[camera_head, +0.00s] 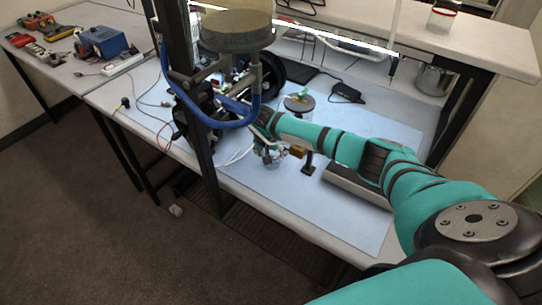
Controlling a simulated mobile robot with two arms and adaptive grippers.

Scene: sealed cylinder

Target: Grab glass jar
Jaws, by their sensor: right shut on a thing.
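My right arm reaches in from the right across the blue-covered table. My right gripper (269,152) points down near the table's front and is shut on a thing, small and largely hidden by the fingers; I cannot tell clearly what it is. A small jar-like container with a brownish lid (298,103) stands behind my right forearm, apart from the gripper, its lower part partly hidden. A clear glass jar with a red rim (441,18) stands on the raised shelf at the upper right. My left gripper is not in view.
A small black stand (309,165) and a long grey box (358,187) lie right of the gripper. A metal pot (434,78) is under the shelf (480,45). A black adapter (346,91) lies at the back. The blue surface (290,205) in front is clear.

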